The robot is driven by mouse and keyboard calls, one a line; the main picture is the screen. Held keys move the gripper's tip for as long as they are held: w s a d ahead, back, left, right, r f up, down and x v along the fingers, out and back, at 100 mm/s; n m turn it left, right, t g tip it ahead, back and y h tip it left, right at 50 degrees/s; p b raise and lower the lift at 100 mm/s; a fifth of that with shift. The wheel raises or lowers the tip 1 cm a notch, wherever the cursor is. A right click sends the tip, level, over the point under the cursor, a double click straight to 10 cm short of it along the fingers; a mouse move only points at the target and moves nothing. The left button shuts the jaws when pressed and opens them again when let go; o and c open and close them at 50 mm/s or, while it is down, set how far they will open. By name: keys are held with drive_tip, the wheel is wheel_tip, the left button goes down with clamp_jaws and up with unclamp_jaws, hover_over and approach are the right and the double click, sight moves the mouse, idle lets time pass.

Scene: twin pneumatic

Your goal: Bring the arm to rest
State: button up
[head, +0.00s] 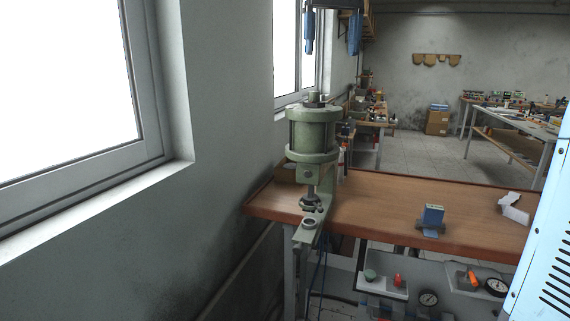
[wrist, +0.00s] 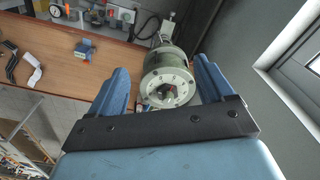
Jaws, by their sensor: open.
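My gripper (head: 331,50) is at the top of the head view, its two blue fingers hanging down well apart. In the wrist view my gripper (wrist: 160,68) shows both blue fingers spread with nothing held between them. The green pneumatic press (head: 313,135) stands at the left end of the wooden bench, below my gripper. The press (wrist: 168,82) also shows from above in the wrist view, beyond and between the fingers. The gripper appears apart from the press; the exact gap is hard to tell.
The wooden bench (head: 390,205) bears a small blue device (head: 433,216) and a white crumpled-looking piece (head: 514,208). A wall with windows (head: 75,90) is close on the left. Other worktables stand further back.

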drive_tip(key=s+d+f+t, duration=0.1)
drive_tip(key=s+d+f, duration=0.4)
drive_tip(key=f, duration=0.4)
drive_tip(key=s+d+f+m+t, duration=0.1)
drive_tip(key=s+d+f, duration=0.3)
drive_tip(key=f, duration=0.6)
drive_tip(key=s+d+f+t, duration=0.3)
drive_tip(key=s+d+f, duration=0.2)
drive_tip(key=s+f, duration=0.3)
drive_tip(key=shift+d+f+m, duration=0.3)
drive_tip(key=shift+d+f, duration=0.05)
drive_tip(key=shift+f, duration=0.45)
